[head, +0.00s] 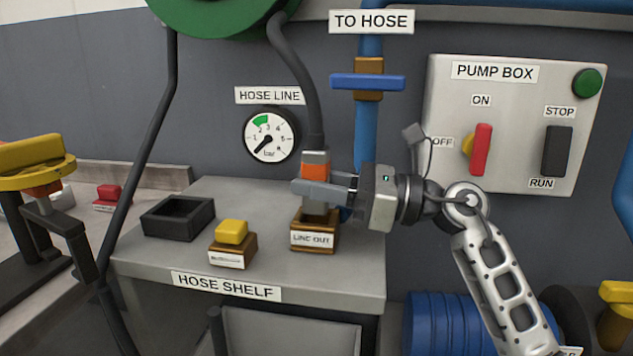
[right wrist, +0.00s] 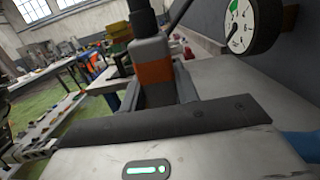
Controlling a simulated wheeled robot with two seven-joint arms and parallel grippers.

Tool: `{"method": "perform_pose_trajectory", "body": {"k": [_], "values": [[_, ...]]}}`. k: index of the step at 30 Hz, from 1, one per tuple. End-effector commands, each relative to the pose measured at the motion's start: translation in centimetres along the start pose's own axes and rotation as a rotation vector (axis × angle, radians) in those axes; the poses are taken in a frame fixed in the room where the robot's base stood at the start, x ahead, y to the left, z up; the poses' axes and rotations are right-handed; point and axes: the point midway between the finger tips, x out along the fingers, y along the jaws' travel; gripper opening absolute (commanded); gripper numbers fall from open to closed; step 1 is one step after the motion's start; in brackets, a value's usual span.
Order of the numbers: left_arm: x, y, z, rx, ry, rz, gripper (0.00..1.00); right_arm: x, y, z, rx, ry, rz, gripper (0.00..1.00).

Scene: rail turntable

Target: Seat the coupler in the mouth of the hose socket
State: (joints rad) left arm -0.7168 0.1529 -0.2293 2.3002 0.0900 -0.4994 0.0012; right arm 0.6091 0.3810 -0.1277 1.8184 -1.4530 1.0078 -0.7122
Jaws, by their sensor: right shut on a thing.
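The coupler (head: 315,170), grey with an orange band, stands upright at the end of the dark hose (head: 303,85). My right gripper (head: 318,190) comes in from the right and is shut on it just below the band. The coupler's lower part meets the brass-coloured hose socket (head: 300,240), labelled LINE OUT, on the hose shelf. Its lower end is out of sight at the socket's mouth, so I cannot tell how deep it sits. The right wrist view shows the coupler (right wrist: 153,72) upright beyond the gripper body.
On the hose shelf (head: 150,258) stand a block with a yellow cap (head: 231,232) and an empty black tray (head: 178,218). Behind are the pressure gauge (head: 270,137) and blue pipe with its valve handle (head: 367,82). The pump box (head: 513,120) is at right.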

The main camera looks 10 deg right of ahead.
Motion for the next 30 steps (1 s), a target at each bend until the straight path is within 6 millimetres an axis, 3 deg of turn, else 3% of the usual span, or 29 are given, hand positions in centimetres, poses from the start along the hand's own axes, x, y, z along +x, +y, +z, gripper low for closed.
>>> {"method": "perform_pose_trajectory", "body": {"k": [30], "values": [[1.1, -0.3, 2.2, -0.003, -0.001, -0.002, 0.36, -0.3, 0.0, -2.6, 0.0, -0.001, 0.0, 0.0]]}}
